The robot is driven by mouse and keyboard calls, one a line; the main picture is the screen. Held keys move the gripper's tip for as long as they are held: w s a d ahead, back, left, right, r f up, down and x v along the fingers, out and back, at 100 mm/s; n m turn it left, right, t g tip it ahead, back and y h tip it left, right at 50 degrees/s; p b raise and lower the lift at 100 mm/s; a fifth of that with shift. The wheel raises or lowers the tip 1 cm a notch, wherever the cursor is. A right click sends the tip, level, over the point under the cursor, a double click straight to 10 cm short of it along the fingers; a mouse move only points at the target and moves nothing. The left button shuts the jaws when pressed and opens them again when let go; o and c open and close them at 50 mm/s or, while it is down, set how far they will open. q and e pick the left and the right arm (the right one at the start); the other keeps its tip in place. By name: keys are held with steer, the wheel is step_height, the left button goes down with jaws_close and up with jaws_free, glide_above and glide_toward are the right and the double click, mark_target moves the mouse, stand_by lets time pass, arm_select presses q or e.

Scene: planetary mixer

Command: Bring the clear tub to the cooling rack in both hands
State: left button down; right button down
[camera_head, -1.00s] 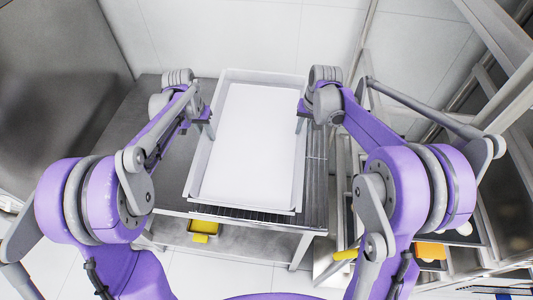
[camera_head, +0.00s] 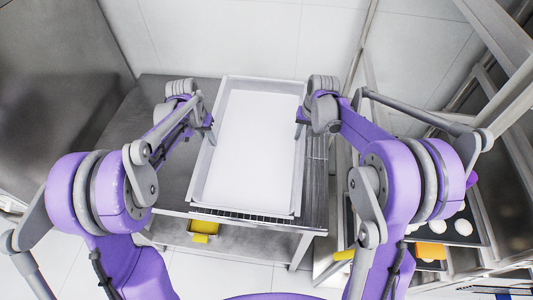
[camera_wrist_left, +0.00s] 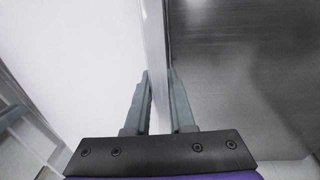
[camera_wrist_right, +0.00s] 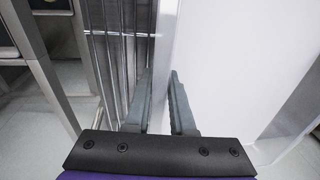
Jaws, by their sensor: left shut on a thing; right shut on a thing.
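The clear tub (camera_head: 250,150), a long pale tray-like box, lies lengthwise in the middle of the head view and looks empty. My left gripper (camera_head: 211,132) is shut on its left wall, which runs between the fingers in the left wrist view (camera_wrist_left: 155,35). My right gripper (camera_head: 299,124) is shut on the right wall, seen between the fingers in the right wrist view (camera_wrist_right: 165,40). The wire cooling rack (camera_head: 317,180) shows beneath the tub along its right and front sides. The tub looks level; I cannot tell whether it touches the rack.
The rack is on a grey steel table (camera_head: 176,185) with a bare top to the left. A yellow object (camera_head: 204,227) sits on the lower shelf. At the right stands a metal frame with trays (camera_head: 465,232) holding white round pieces. A wall is behind.

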mark_target(206, 137)
arm_select(q)
steer(key=c, duration=0.7)
jaws_free()
steer(key=shift+d, duration=0.2)
arm_select(e)
steer(key=shift+a, duration=0.2)
arm_select(q)
steer(key=shift+a, duration=0.1)
arm_select(e)
steer(key=shift+d, duration=0.1)
steer(key=c, duration=0.7)
jaws_free()
arm_select(q)
steer(key=shift+a+r, duration=0.1)
